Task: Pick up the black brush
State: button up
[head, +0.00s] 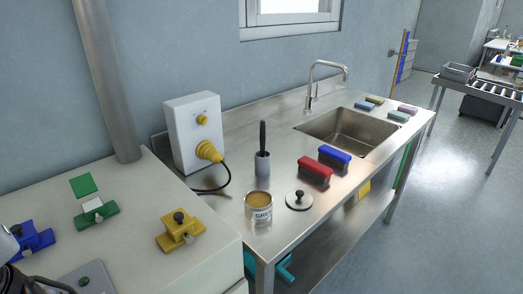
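A black handle (262,136), which looks like that of the black brush, stands upright in a grey cylindrical holder (263,166) on the steel counter. Its lower end is hidden inside the holder, so I cannot see any bristles. My gripper does not show in the head view. Only a white and black part that may be my arm shows at the lower left edge.
An open tin (259,206) and its round lid (299,200) are in front of the holder. Red (315,171) and blue (334,157) brushes lie to its right, before the sink (348,132). A white box (195,132) with a yellow plug and black cable stands left.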

aim_at(263, 129)
jog(key=i+l+u, duration=0.2)
jog(key=l+u, duration=0.2)
jog(key=l, duration=0.55)
jog(key=l+u, duration=0.4)
jog(key=l, duration=0.6)
jog(key=i+l+u, duration=0.15)
jog(key=l, duration=0.15)
jog(key=i+l+u, duration=0.1)
jog(key=l, duration=0.2)
jog(key=i, duration=0.75)
